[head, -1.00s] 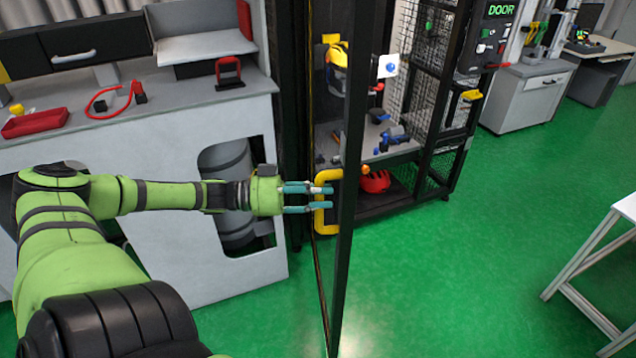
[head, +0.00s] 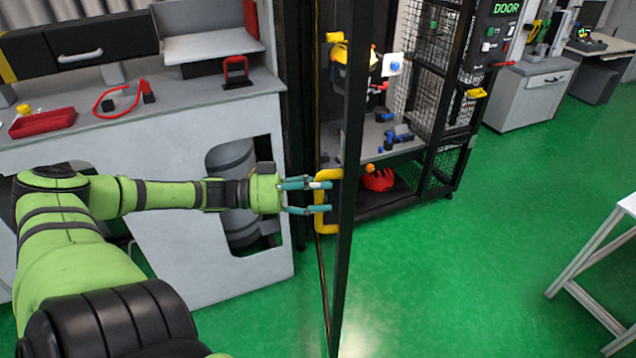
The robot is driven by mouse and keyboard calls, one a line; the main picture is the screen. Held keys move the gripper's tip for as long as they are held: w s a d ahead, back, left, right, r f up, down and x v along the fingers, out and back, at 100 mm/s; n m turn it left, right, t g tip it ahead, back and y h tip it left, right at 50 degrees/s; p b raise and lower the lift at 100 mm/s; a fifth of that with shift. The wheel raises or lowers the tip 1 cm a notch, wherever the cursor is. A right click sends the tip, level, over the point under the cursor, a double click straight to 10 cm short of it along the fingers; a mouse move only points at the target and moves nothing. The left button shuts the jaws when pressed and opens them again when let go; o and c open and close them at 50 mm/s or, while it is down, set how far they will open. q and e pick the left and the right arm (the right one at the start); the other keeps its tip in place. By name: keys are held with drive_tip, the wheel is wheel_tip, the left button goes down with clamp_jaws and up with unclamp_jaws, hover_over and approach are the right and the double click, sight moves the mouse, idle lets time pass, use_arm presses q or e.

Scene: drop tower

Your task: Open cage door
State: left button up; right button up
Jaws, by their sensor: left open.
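The cage door (head: 345,215) is a tall panel with a black frame, seen nearly edge-on and standing ajar from the cage. Its yellow handle (head: 321,222) is a bracket on the door's left side. My left gripper (head: 330,197) comes in from the left at the handle, its teal fingers open and reaching the handle. Whether the fingers touch it I cannot tell. The cage (head: 436,90) behind has black posts and wire mesh, with a green DOOR sign on a panel (head: 497,40). My right gripper is not in view.
A grey workbench (head: 180,160) with a red tray (head: 43,122) stands at the left. Inside the cage are shelves with blue tools and a red object (head: 378,180). Green floor (head: 450,270) is clear right of the door; a white table (head: 628,205) stands at the far right.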

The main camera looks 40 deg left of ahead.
use_arm(q)
drive_tip(key=shift+s+f, duration=0.1)
drive_tip(key=shift+s, duration=0.05)
drive_tip(key=shift+s, duration=0.1)
drive_tip(key=shift+v, duration=0.8)
drive_tip(key=v, duration=1)
drive_tip(key=shift+a, duration=0.15)
